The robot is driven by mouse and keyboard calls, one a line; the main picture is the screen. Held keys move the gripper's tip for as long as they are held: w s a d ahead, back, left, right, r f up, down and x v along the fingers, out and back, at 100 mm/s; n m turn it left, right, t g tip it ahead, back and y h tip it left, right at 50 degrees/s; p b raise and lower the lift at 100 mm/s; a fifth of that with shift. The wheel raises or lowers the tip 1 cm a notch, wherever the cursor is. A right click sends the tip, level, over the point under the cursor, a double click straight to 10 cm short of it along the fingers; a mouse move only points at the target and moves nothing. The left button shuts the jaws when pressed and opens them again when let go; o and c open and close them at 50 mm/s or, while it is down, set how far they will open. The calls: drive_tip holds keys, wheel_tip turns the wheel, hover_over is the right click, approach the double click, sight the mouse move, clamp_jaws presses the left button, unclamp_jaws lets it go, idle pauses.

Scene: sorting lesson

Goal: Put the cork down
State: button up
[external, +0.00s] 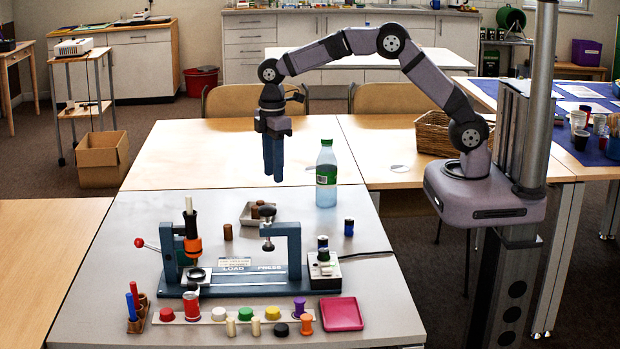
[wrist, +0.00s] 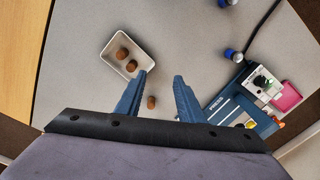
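A brown cork (external: 228,231) stands alone on the grey table, outside the small tray and left of it in the external view. It also shows in the wrist view (wrist: 151,102), beside the left finger. More brown corks (wrist: 122,53) lie in the small pale tray (wrist: 106,60), seen in the external view (external: 245,219) behind the press. My gripper (external: 273,176) hangs pointing down, well above the table. In the wrist view my gripper (wrist: 161,76) has its two blue fingers apart, with nothing between them.
A blue press (external: 225,289) stands in front of the tray. A clear bottle (external: 326,178) with a green cap stands to the right. Coloured caps and a pink tray (external: 341,314) lie along the front. The wooden table (external: 190,155) behind is mostly clear.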

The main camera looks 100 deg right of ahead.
drive_tip(key=s+a+f+m, duration=0.1)
drive_tip(key=s+a, duration=0.2)
drive_tip(key=s, duration=0.5)
drive_tip(key=s+a+f+m, duration=0.1)
drive_tip(key=s+a, duration=0.3)
drive_tip(key=s, duration=0.5)
drive_tip(key=s+a+f+m, duration=0.1)
drive_tip(key=s+a+m, duration=0.2)
drive_tip(key=s, duration=0.6)
drive_tip(key=shift+s+a+f, duration=0.25)
drive_tip(key=shift+f, duration=0.15)
wheel_tip(320, 180, up, 6)
drive_tip(key=p, duration=0.6)
drive_tip(key=shift+r, duration=0.15)
